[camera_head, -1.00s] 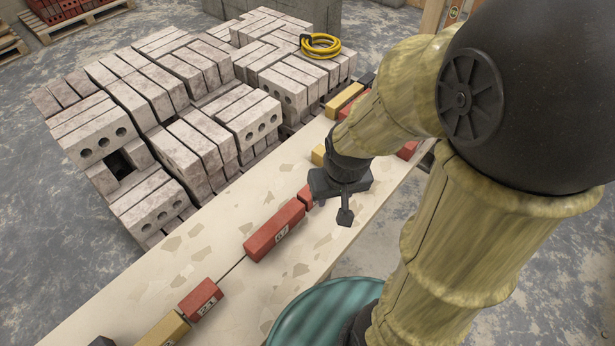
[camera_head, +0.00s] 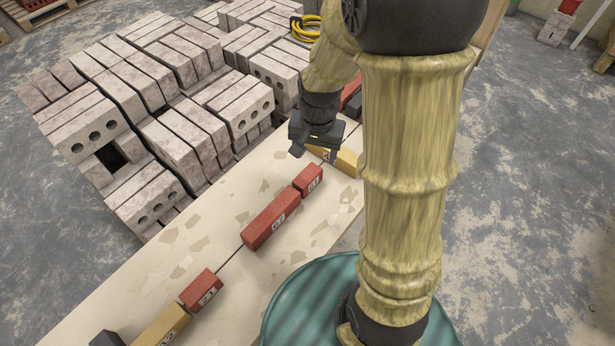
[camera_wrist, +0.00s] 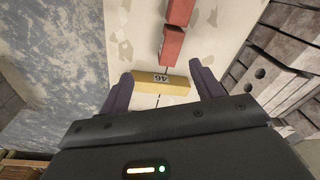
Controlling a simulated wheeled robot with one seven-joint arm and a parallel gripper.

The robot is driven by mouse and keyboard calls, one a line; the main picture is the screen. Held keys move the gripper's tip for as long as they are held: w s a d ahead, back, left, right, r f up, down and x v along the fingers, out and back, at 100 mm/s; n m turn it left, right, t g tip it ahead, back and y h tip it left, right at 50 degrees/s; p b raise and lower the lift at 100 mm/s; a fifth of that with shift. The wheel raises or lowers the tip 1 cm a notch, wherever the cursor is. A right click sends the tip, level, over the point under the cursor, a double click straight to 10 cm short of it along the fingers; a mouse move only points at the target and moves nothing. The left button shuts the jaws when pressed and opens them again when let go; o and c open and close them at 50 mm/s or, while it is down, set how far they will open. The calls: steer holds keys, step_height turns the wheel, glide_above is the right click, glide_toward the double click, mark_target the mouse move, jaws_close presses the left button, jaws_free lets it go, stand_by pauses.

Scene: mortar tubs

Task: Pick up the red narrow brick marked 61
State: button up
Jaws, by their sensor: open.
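I cannot read a 61 for sure on any brick. A short red brick (camera_head: 308,180) with a small, unclear label lies on the pale board, and it also shows in the wrist view (camera_wrist: 172,48). A longer red brick (camera_head: 272,218), whose label looks like 67, lies beside it toward the lower left. Another short red brick (camera_head: 201,289) seems marked 21. My gripper (camera_head: 314,154) is open and empty above the board, beyond the short red brick. In the wrist view a yellow brick (camera_wrist: 160,86) marked 46 shows between my fingertips (camera_wrist: 160,70), apparently below them.
The bricks lie in a row along the board (camera_head: 150,280). A yellow brick (camera_head: 163,326) and a dark block (camera_head: 107,339) are at its near end. Stacked grey bricks (camera_head: 130,85) line the left side, with a yellow coil (camera_head: 305,28) on top. More red shows behind my arm.

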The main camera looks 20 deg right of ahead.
mark_target(308, 175)
steer(key=w+m, duration=0.1)
steer(key=w+f+m, duration=0.1)
steer(key=w+m, duration=0.1)
steer(key=w+f+m+g+p, duration=0.1)
steer(key=w, duration=0.1)
steer(key=shift+w+d+f+m, duration=0.15)
steer(key=shift+w+m, duration=0.1)
steer(key=shift+m, duration=0.15)
step_height(308, 175, down, 12)
steer(key=shift+r+b, duration=0.2)
steer(key=shift+b, duration=0.55)
steer(key=shift+f, duration=0.3)
